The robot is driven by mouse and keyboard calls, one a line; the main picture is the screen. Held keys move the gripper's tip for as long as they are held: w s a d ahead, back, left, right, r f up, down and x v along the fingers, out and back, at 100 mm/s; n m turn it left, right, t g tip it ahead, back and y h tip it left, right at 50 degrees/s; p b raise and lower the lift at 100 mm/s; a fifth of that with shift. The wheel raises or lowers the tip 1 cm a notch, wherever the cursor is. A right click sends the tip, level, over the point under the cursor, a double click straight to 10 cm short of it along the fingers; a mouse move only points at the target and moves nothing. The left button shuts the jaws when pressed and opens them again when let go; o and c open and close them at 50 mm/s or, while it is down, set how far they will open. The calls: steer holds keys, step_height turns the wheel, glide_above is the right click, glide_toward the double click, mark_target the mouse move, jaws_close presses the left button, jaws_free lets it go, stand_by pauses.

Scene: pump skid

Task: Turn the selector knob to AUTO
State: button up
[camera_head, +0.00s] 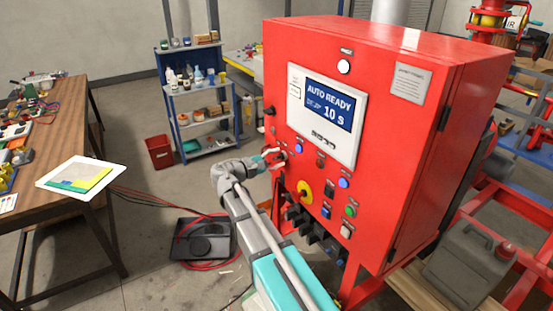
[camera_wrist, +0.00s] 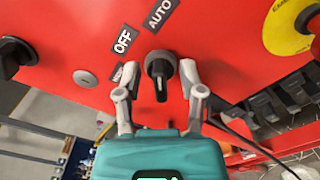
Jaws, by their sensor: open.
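The black selector knob (camera_wrist: 160,72) is on the red panel, upper middle in the wrist view. Its grip bar stands nearly upright in that picture. An OFF label (camera_wrist: 124,40) is at its upper left and an AUTO label (camera_wrist: 160,15) is above it. A third label, partly hidden by a finger, is at the left. My gripper (camera_wrist: 161,68) is open, with one finger on each side of the knob. I cannot tell whether either finger touches it. In the head view my gripper (camera_head: 271,157) is at the cabinet's front face, and the knob is hard to make out.
The red cabinet (camera_head: 400,130) carries a screen (camera_head: 330,103) reading AUTO READY and 10 s. A yellow emergency-stop surround (camera_wrist: 288,27) is right of the knob, and a round grey plug (camera_wrist: 86,79) is left. A shelf (camera_head: 195,100) and a wooden table (camera_head: 60,130) stand farther left.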

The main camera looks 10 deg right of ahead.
steer(key=shift+a, duration=0.1)
steer(key=v, duration=1.1)
steer(key=shift+a, duration=0.35)
steer(key=shift+s, duration=0.15)
steer(key=s+d+f+m+g+y, duration=0.35)
steer(key=s+d+f+y, duration=0.2)
steer(key=f, duration=0.25)
steer(key=s+d+f+m+g+y, duration=0.2)
steer(key=s+d+f+m+y, duration=0.2)
steer(key=s+d+f+y, duration=0.25)
steer(key=s+a+f+m+y, duration=0.3)
steer(key=s+f+m+y, duration=0.1)
steer(key=s+y, duration=0.1)
steer(key=shift+s, duration=0.2)
stand_by(0.8)
